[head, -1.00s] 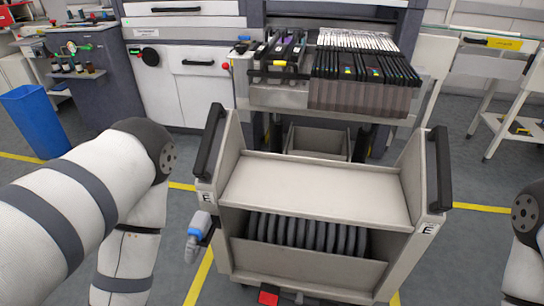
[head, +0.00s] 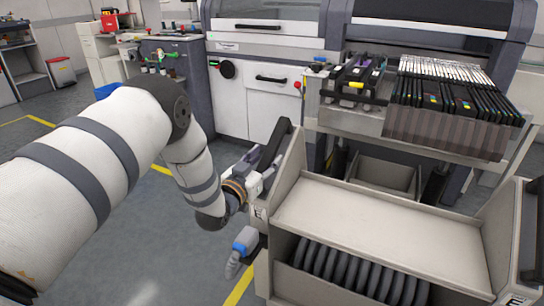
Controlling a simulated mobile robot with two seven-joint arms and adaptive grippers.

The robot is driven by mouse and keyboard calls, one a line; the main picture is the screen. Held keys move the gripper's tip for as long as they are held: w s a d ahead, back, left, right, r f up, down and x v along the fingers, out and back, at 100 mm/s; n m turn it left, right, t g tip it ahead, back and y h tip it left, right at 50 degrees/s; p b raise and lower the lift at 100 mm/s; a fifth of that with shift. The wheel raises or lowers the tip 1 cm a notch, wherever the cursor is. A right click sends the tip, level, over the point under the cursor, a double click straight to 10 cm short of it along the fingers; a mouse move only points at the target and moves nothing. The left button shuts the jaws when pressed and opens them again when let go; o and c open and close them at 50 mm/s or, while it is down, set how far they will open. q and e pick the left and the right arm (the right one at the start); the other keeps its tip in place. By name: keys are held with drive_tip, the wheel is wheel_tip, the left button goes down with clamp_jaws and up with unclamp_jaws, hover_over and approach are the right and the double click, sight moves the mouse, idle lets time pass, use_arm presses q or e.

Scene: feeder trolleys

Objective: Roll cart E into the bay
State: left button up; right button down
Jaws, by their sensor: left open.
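Cart E (head: 365,223) is a beige trolley with a flat top, raised side panels and a row of dark reels in its lower bin. It stands at the lower right of the head view, in front of the machine. Its left handle (head: 281,136) is a dark slanted bar; its right handle (head: 536,230) is at the picture's edge. My left gripper (head: 262,168) is open beside the left handle, its fingers partly overlapping the bar; I cannot tell whether they touch. The bay appears to be the space (head: 385,172) under the feeder bank. My right gripper is out of view.
The machine (head: 257,100) stands behind, with a feeder bank (head: 445,130) jutting out above the cart's far side. A grey-blue cabinet (head: 185,62) is at the back left. Yellow floor lines (head: 240,288) run by the cart. The floor at left is free.

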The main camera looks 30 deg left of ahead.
sight(271, 153)
use_arm(q)
drive_tip(key=w, duration=0.3)
drive_tip(key=shift+w, duration=0.15)
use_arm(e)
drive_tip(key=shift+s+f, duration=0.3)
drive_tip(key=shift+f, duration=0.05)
use_arm(q)
drive_tip(key=shift+c, duration=0.3)
clamp_jaws()
drive_tip(key=shift+w, duration=0.1)
